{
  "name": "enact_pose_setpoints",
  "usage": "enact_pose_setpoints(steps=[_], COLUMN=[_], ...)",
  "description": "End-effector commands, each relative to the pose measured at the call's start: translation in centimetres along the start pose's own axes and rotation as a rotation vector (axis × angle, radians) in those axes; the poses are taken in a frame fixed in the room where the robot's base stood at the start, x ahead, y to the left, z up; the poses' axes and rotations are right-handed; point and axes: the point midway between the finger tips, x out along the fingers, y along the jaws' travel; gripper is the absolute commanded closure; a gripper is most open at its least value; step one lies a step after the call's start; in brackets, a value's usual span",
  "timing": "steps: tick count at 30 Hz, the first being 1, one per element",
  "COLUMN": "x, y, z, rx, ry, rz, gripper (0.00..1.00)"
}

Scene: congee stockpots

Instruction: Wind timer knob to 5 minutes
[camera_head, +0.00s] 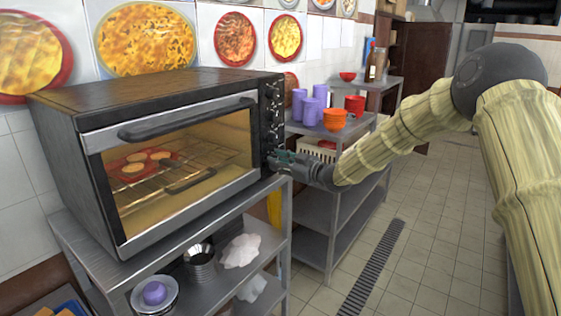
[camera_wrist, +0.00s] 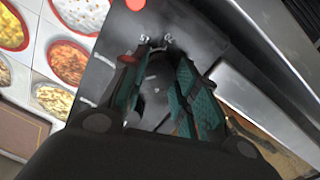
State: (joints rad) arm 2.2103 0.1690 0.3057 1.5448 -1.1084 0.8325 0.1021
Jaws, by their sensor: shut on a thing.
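A black and silver toaster oven (camera_head: 190,88) stands on a metal rack at the left in the head view. Its door is closed, and food on a red tray shows inside behind the glass. Its control panel (camera_head: 271,115) on the right side carries a column of dark knobs. My gripper (camera_head: 279,158) is at the lower part of that panel. In the wrist view my gripper (camera_wrist: 160,95) has its teal-padded fingers on either side of a dark round knob (camera_wrist: 154,88), shut on it. This appears to be the timer knob; its pointer and the minute marks cannot be read.
The oven's metal rack (camera_head: 285,225) holds steel bowls, crumpled paper and a purple item below. Behind my gripper, a steel shelf (camera_head: 325,215) bears purple cups (camera_head: 308,108) and orange-red bowls (camera_head: 335,119). The tiled floor (camera_head: 425,255) at the right is clear.

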Motion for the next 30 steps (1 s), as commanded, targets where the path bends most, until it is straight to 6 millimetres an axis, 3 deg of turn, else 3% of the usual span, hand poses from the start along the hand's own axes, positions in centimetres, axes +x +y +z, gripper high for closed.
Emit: enact_pose_setpoints(steps=[19, 20, 22, 23, 30], x=[0.01, 0.01, 0.0, 0.0, -0.06], y=[-0.17, -0.17, -0.15, -0.13, 0.0], z=[0.15, 0.15, 0.14, 0.13, 0.09], rx=[0.055, 0.055, 0.054, 0.054, 0.054], ry=[-0.004, -0.004, -0.004, -0.004, -0.004], rz=[-0.007, -0.007, -0.006, -0.006, -0.004], gripper=[0.94, 0.64, 0.52, 0.48, 0.48])
